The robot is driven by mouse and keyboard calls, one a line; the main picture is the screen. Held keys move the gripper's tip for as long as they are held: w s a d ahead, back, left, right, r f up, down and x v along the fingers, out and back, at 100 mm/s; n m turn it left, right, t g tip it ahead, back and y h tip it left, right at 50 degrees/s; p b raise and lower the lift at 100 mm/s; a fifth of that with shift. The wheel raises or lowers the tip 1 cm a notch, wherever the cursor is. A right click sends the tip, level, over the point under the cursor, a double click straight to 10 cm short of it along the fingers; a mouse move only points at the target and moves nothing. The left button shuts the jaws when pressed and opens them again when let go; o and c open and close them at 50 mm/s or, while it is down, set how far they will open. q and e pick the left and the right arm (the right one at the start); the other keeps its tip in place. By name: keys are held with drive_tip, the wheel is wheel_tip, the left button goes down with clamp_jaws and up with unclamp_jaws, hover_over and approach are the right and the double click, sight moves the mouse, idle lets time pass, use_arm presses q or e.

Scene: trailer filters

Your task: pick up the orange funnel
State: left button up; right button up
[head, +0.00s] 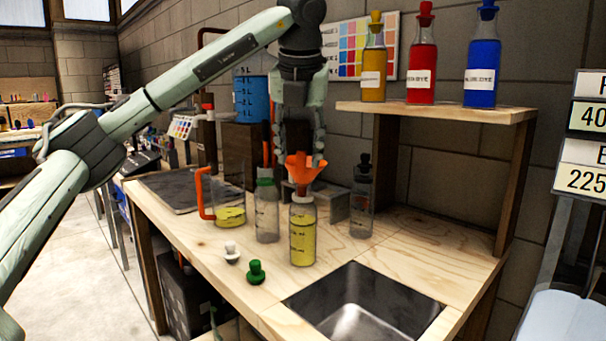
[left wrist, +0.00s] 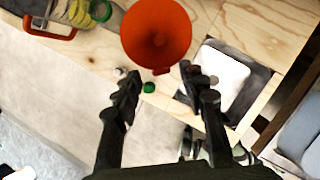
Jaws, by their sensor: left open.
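The orange funnel (head: 305,170) stands upright at the mouth of a clear bottle with yellow liquid (head: 303,238) on the wooden workbench. Its spout appears to go into the bottle neck. In the left wrist view the funnel (left wrist: 157,32) shows its round open mouth, just beyond the fingertips and toward the top of the picture. My left gripper (head: 303,150) points down over the funnel, open and empty. In the left wrist view my left gripper (left wrist: 163,82) has its fingers apart, with no funnel between them. I cannot tell whether a finger touches the rim. My right gripper is not in view.
A grey bottle (head: 267,212) and a dark-stoppered bottle (head: 362,205) flank the funnel bottle. An orange-handled beaker (head: 229,205) stands left. White (head: 231,252) and green (head: 256,272) stoppers lie in front, near a sink (head: 350,308). A shelf (head: 440,112) with coloured bottles stands right.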

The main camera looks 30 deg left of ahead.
sight(300, 166)
use_arm(q)
drive_tip(key=x, duration=0.4)
drive_tip(key=shift+d+f, duration=0.15)
drive_tip(key=shift+s, duration=0.1)
clamp_jaws()
